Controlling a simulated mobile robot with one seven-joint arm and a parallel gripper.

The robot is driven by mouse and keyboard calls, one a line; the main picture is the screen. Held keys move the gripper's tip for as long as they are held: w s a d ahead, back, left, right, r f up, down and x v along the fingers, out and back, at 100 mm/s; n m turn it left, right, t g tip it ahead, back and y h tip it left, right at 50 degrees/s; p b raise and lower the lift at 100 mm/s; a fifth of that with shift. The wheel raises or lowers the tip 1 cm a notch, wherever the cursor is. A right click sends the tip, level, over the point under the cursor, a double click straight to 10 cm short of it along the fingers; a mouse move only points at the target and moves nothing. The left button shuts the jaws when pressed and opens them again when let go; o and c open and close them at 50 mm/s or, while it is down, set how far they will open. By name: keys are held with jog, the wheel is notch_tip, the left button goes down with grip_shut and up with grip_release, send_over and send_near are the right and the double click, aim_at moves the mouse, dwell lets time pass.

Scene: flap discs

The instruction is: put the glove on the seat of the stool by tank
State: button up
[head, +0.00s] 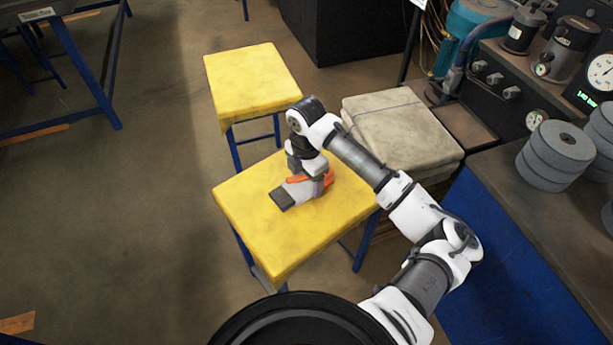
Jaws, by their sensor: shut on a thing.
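My gripper (311,188) points down over the near yellow-topped stool (250,227) and is shut on the glove (295,192). The glove is light grey with a dark end toward the lower left; orange patches show beside the gripper. It lies at or just above the yellow seat; I cannot tell if it touches. My gripper hides part of it. A second yellow-topped stool (250,78) stands behind, its seat bare. A teal tank-like cylinder (468,30) is at the upper right.
A block with a grey cloth-like top (400,125) stands right of the stools, partly behind my arm. A blue-sided bench (520,270) at right carries grey discs (555,155) and a gauge panel (495,75). A blue-legged table (75,55) is upper left.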

jog(key=shift+f, duration=0.2)
jog(key=o, duration=0.9)
jog(key=shift+o, duration=0.2)
